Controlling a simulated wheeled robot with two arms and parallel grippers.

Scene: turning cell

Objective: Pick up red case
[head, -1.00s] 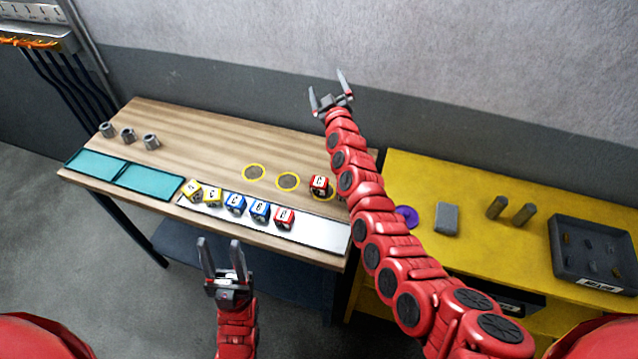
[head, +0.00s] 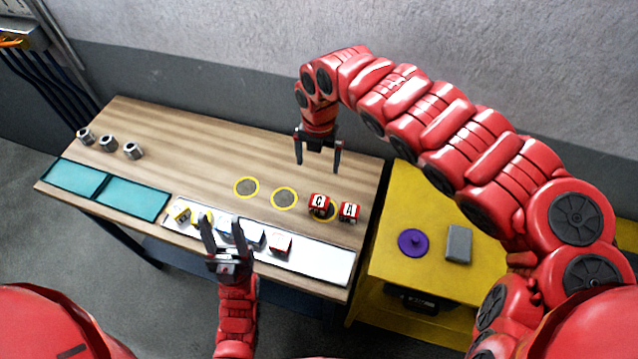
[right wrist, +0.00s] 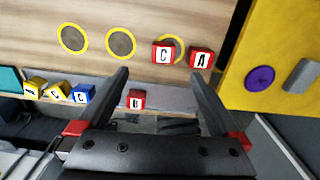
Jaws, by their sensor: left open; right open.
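Three small red cases show. The red case marked C (head: 319,204) sits on a yellow-ringed spot of the wooden table. The red case marked A (head: 349,211) sits just right of it. A third (head: 280,244) is on the white strip; its letter reads B in the right wrist view (right wrist: 136,100). My right gripper (head: 317,167) points down, open and empty, above the table behind the C case. In the right wrist view, C (right wrist: 163,52) and A (right wrist: 201,57) lie beyond the fingertips. My left gripper (head: 222,222) is open, in front of the strip, partly hiding cases there.
Two ringed spots (head: 246,187) are empty. Teal mats (head: 133,198) and several metal nuts (head: 108,143) are left. A yellow table (head: 400,280) holds a purple disc (head: 412,242) and grey block (head: 458,243).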

